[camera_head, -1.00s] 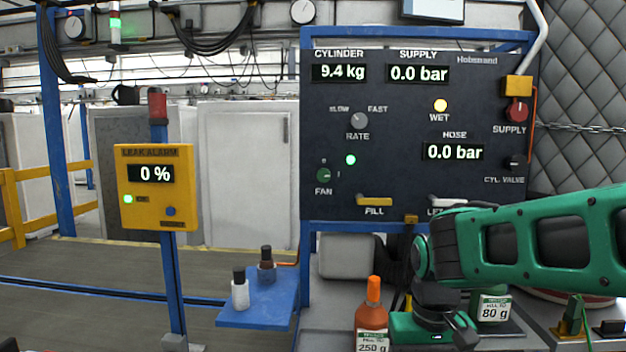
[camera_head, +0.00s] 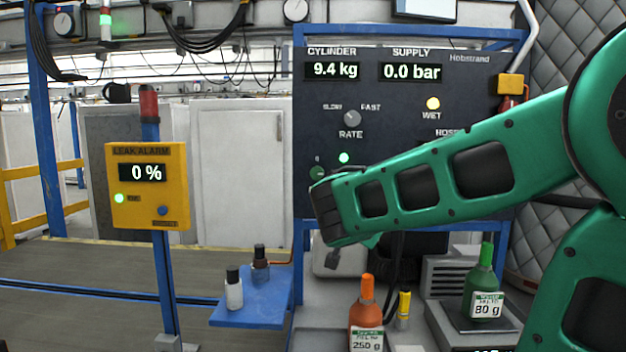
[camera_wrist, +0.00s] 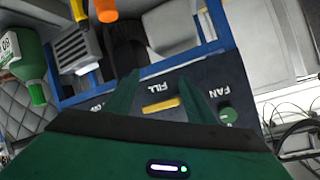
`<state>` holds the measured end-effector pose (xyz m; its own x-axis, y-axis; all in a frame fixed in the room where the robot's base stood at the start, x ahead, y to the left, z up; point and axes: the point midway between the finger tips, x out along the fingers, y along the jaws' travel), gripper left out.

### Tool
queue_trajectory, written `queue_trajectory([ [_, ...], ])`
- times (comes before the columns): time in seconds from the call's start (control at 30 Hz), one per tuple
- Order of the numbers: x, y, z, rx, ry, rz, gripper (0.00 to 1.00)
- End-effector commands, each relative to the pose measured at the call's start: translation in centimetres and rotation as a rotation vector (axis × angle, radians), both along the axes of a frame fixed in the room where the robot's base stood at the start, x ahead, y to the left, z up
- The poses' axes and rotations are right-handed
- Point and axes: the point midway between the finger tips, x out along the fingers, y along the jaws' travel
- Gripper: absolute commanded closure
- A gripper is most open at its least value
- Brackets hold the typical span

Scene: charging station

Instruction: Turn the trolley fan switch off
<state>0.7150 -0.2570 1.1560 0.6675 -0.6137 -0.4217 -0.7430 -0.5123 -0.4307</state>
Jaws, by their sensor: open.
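The trolley fan switch is a small green round knob (camera_head: 317,173) at the lower left of the dark trolley panel (camera_head: 385,105). In the head view my arm's end is just right of it and hides its label. A green lamp (camera_head: 344,158) above it is lit. In the wrist view, upside down, the fan knob (camera_wrist: 228,115) is right of my gripper (camera_wrist: 160,82), with FAN written beside it. The knob's exact pointer position is too small to tell.
My arm covers the lower right of the panel. A yellow leak alarm box (camera_head: 149,197) on a blue post stands left. An orange bottle (camera_head: 366,315) and a green bottle (camera_head: 483,280) stand below the panel. A blue shelf (camera_head: 250,300) holds two small bottles.

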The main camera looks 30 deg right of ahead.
Motion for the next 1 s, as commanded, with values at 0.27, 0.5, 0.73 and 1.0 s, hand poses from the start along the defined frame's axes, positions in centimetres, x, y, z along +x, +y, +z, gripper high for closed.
queue_trajectory([
  [0.27,7.3,5.3,9.6,-0.045,-0.442,0.063,0.50],
  [0.5,8.9,5.9,11.3,-0.043,-0.518,0.082,0.50],
  [0.73,12.0,3.8,11.2,-0.043,-0.517,0.081,0.50],
  [1.0,15.5,1.3,11.2,-0.043,-0.517,0.081,0.50],
])
